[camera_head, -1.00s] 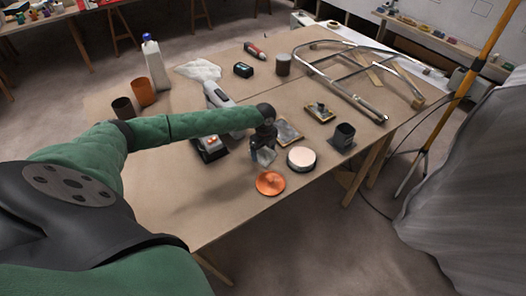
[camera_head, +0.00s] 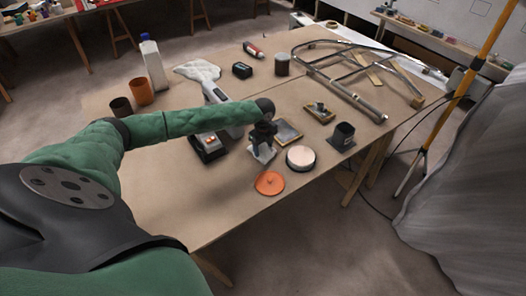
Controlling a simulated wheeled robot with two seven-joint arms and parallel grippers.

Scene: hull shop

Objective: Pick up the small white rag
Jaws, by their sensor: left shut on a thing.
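My left gripper (camera_head: 262,146) points down over the middle of the table. It is shut on a small pale, greyish-white piece of cloth, the small white rag (camera_head: 262,154), which shows just below the fingers. The gripper hides part of the rag, and I cannot tell whether the rag still touches the table. My right gripper is not in view.
A metal tube frame (camera_head: 350,95) lies at the back right. The table's front left is clear.

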